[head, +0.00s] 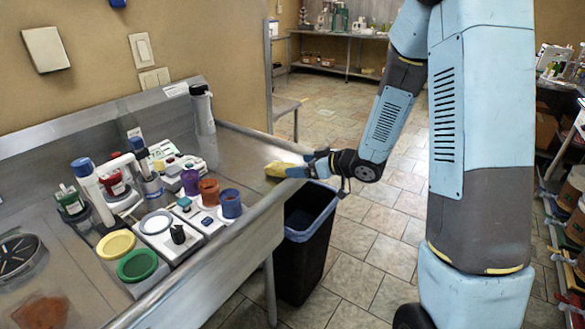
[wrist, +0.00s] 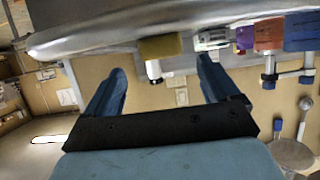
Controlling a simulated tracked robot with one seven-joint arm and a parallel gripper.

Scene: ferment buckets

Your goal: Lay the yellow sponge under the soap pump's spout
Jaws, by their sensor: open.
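The yellow sponge (head: 277,169) lies on the metal counter near its right edge in the head view. In the wrist view the sponge (wrist: 160,47) shows beyond my fingertips, in line with the gap between them. My gripper (head: 303,168) is open at the counter's right edge, close to the sponge; whether it touches is unclear. The wrist view shows its two blue fingers (wrist: 160,70) apart and empty. A tall white dispenser with a dark top (head: 203,112) stands at the counter's back, possibly the soap pump; its spout is not clear.
White fixtures with blue caps (head: 92,185) stand among small jars on the counter. Yellow (head: 115,244) and green (head: 137,265) round lids lie at the front. A dark bin (head: 305,250) stands below the counter edge. Bare counter lies between the dispenser and the sponge.

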